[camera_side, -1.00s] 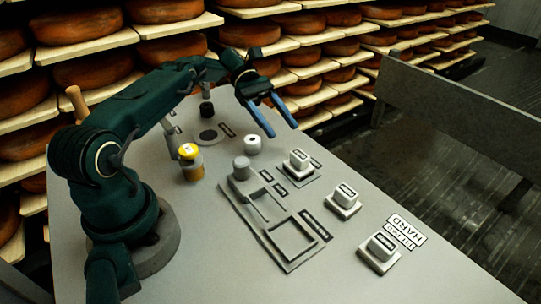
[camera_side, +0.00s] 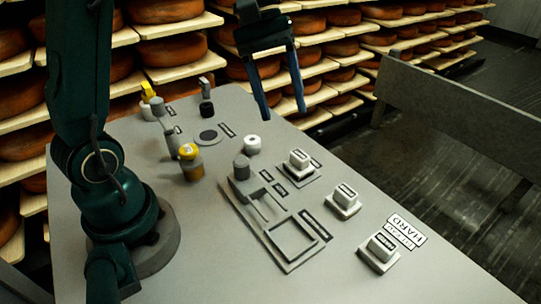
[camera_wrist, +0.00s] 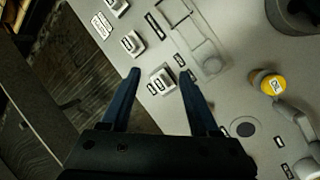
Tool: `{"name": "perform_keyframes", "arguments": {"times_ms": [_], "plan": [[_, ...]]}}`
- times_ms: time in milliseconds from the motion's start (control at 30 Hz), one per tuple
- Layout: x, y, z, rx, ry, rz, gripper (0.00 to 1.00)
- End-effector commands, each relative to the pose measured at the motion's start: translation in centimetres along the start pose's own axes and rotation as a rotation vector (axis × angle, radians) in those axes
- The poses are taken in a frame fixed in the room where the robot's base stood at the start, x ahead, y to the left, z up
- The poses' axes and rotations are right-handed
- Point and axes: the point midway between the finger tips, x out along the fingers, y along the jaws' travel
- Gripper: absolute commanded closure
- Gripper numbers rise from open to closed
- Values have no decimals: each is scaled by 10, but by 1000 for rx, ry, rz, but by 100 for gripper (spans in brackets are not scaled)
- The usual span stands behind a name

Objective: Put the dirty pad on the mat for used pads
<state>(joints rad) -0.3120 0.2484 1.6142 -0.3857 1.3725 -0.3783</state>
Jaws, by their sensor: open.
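Three pale blocks with raised grips and small labels stand in a row: the far block (camera_side: 298,160), the middle block (camera_side: 345,198) and the near block (camera_side: 381,247). The far one rests on a thin grey mat (camera_side: 313,177) with a label beside it. They also show in the wrist view, far (camera_wrist: 162,81), middle (camera_wrist: 132,43) and near (camera_wrist: 117,5). The labels are too small to read, so I cannot tell which pad is dirty or which mat is for used pads. My gripper (camera_side: 283,114) is open, empty and above the table; the wrist view shows its fingers apart (camera_wrist: 160,78).
A grey tray (camera_side: 283,262) with recesses lies left of the blocks, a grey cylinder (camera_side: 241,167) at its far end. A white roll (camera_side: 252,144), yellow-capped jar (camera_side: 189,165), dark disc (camera_side: 207,137) and dark-based stamp (camera_side: 206,105) stand farther back. A HARD sign (camera_side: 407,230) lies front right.

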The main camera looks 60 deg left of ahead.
Motion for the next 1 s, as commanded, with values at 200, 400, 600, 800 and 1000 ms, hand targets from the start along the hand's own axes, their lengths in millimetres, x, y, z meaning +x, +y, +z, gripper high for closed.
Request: {"name": "perform_keyframes", "arguments": {"times_ms": [200, 400, 600, 800, 1000], "plan": [[-7, -24, 46, 293, 206, -67, 38], [-2, -54, 75, 565, 384, -124, 38], [7, -77, 88, 775, 517, -166, 38], [12, -85, 91, 857, 568, -182, 38], [12, -86, 91, 860, 569, -184, 38]]}}
